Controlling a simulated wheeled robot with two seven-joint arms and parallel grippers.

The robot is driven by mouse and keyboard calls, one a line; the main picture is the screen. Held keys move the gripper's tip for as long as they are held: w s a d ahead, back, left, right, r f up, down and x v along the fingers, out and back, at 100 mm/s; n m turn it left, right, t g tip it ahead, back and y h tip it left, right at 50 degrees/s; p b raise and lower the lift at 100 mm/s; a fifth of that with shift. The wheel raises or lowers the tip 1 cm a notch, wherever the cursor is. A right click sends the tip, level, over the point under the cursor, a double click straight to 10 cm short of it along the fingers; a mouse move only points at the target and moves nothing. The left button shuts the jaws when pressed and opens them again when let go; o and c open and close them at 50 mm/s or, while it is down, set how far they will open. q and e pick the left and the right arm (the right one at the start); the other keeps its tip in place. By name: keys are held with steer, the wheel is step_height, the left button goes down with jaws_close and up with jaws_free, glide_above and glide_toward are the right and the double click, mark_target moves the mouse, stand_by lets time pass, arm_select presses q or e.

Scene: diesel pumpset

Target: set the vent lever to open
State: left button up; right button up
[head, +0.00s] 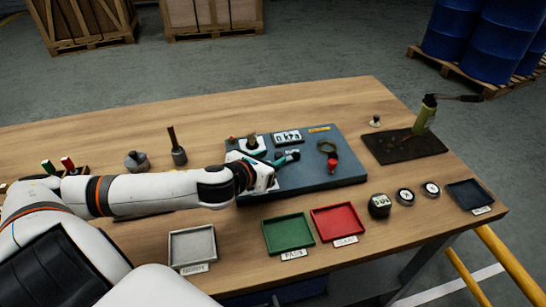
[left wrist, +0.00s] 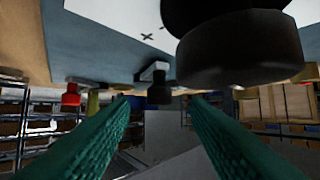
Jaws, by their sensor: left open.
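The blue panel (head: 310,180) lies on the table. What looks like the vent lever (head: 291,155), a small arm with a dark knob, stands on it; its setting cannot be told. My left gripper (head: 272,160) reaches over the panel's left part, its green fingertips close beside the lever. In the left wrist view the left gripper (left wrist: 160,102) is open, with nothing between its fingers. The lever's dark knob (left wrist: 159,91) shows beyond and between the fingertips; contact is not visible. My right gripper is not in view.
A dark round knob (left wrist: 240,55) looms close to the fingers in the wrist view. A pressure display (head: 287,137) and a red-handled fitting (head: 332,162) are on the panel. Green (head: 289,233) and red (head: 338,222) trays lie in front. A bottle (head: 425,115) stands right.

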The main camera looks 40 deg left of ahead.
arm_select(q)
steer(key=shift+x, duration=0.9)
jaws_close()
steer(key=shift+d+r+n+y+p, duration=0.15)
steer(key=shift+d+n+y+p, duration=0.25)
steer(key=shift+p, duration=0.3)
steer(key=d+n+g+y+p, duration=0.1)
steer(key=n+y+p, duration=0.1)
steer(key=p, duration=0.1)
steer(key=d+n+g+y+p, duration=0.1)
steer(key=d+n+y+p, duration=0.1)
steer(key=p, duration=0.1)
steer(key=d+n+g+y+p, duration=0.1)
steer(key=n+y+p, duration=0.1)
steer(key=p, duration=0.1)
steer(key=shift+w+d+r+y, duration=0.15)
steer(key=shift+d+y, duration=0.15)
steer(key=shift+y, duration=0.1)
steer(key=shift+w+d+n+g+y+p, duration=0.3)
steer(key=shift+d+n+g+y+p, duration=0.25)
steer(key=shift+n+g+y+p, duration=0.55)
steer(key=shift+w+d+f+n+g+p, duration=0.2)
steer(key=shift+d+f+n+g+p, duration=0.15)
steer(key=shift+n, duration=0.35)
steer(key=shift+y, duration=0.3)
